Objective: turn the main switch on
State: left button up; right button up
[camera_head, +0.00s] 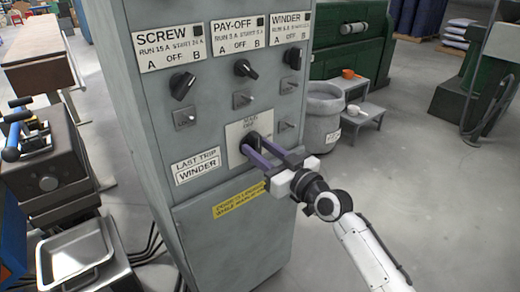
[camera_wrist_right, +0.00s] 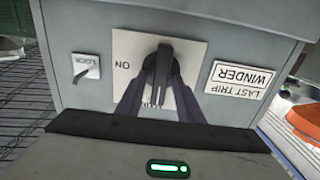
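The main switch (camera_head: 252,140) is a black rotary handle on a pale plate (camera_head: 236,131) low on the grey cabinet's front. My right gripper (camera_head: 258,147) reaches it from the lower right, its two dark fingers on either side of the handle. In the right wrist view, which is upside down, the fingertips close in on the handle (camera_wrist_right: 163,58) from both sides and seem to touch it. The handle stands about vertical there, with ON lettering to its left. The fingers partly hide the plate's lower part. My left gripper is not in view.
Three black selector knobs, the nearest being the SCREW knob (camera_head: 182,86), sit above, with small toggles below them. A LOCK toggle (camera_wrist_right: 82,75) is close beside the plate. A grey bin (camera_head: 322,118) and step stool (camera_head: 362,110) stand right of the cabinet.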

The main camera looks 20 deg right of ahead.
grip_shut()
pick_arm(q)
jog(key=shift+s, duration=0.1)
pick_arm(e)
jog(key=shift+m, duration=0.4)
jog(key=shift+d+m+p, duration=0.1)
jog(key=shift+m+p, duration=0.25)
jog(key=shift+m, duration=0.65)
jog(key=m, duration=0.3)
jog(key=shift+d+p, duration=0.15)
jog(key=shift+p, duration=0.25)
jog(key=m, duration=0.4)
jog(key=shift+w+d+f, duration=0.1)
jog(key=shift+f, duration=0.05)
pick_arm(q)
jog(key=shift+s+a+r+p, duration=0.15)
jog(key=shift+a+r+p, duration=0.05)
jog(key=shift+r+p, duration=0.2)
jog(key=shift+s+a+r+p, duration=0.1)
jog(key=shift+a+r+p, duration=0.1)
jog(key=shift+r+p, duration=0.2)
pick_arm(e)
jog(key=shift+d+f+m, duration=0.1)
jog(key=shift+f+m, duration=0.05)
jog(key=shift+m, duration=1.9)
jog(key=shift+f+m, duration=0.15)
jog(key=shift+m, duration=1.9)
